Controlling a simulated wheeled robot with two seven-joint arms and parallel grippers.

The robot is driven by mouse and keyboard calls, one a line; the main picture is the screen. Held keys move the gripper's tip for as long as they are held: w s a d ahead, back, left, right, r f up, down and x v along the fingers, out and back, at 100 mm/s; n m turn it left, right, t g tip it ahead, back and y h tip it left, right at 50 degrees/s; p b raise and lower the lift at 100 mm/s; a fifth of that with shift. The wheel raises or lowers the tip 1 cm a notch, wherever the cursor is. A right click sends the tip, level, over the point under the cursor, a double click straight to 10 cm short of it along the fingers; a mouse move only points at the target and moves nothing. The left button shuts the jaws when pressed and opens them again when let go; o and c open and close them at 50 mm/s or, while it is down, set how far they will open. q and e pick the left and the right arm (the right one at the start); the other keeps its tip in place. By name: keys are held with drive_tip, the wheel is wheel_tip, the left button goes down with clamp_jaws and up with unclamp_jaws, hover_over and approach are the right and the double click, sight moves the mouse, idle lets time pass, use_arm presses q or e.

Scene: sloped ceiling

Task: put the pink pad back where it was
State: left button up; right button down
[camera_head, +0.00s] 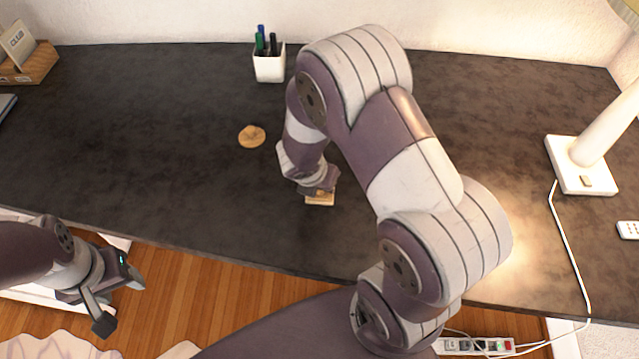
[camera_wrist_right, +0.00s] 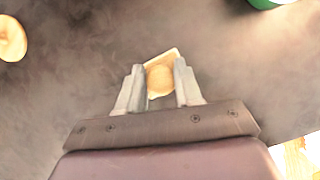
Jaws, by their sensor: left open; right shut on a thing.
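Nothing clearly pink shows, so I cannot tell if this piece is the pad. My left gripper (camera_head: 120,302) is open and empty, off the desk's front edge at the lower left.
A round wooden disc (camera_head: 251,136) lies left of my right gripper. A white pen cup (camera_head: 269,66) stands behind. A green-rimmed thing (camera_wrist_right: 272,3) shows at the wrist view's top right. A lamp (camera_head: 580,166) with a cord stands right. The left desk is mostly clear.

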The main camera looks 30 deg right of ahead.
drive_tip(key=c, duration=0.8)
unclamp_jaws()
drive_tip(key=shift+o, duration=0.2)
drive_tip(key=s+a+r+m+y+p, duration=0.1)
drive_tip(key=s+r+m, duration=0.2)
drive_tip(key=r+m, duration=0.2)
drive_tip(key=s+a+r+m+g+y+p, duration=0.1)
drive_tip(key=r+m, duration=0.4)
drive_tip(key=m, duration=0.7)
drive_tip(key=s+a+r+m+y+p, duration=0.1)
drive_tip(key=s+a+r+m+p, duration=0.1)
drive_tip(key=s+r+m, duration=0.3)
drive_tip(key=a+m, duration=0.1)
drive_tip(key=m, duration=0.2)
drive_tip(key=shift+a+m+y+p, duration=0.2)
drive_tip(key=shift+m+y+p, duration=0.15)
drive_tip(key=shift+m+y, duration=0.05)
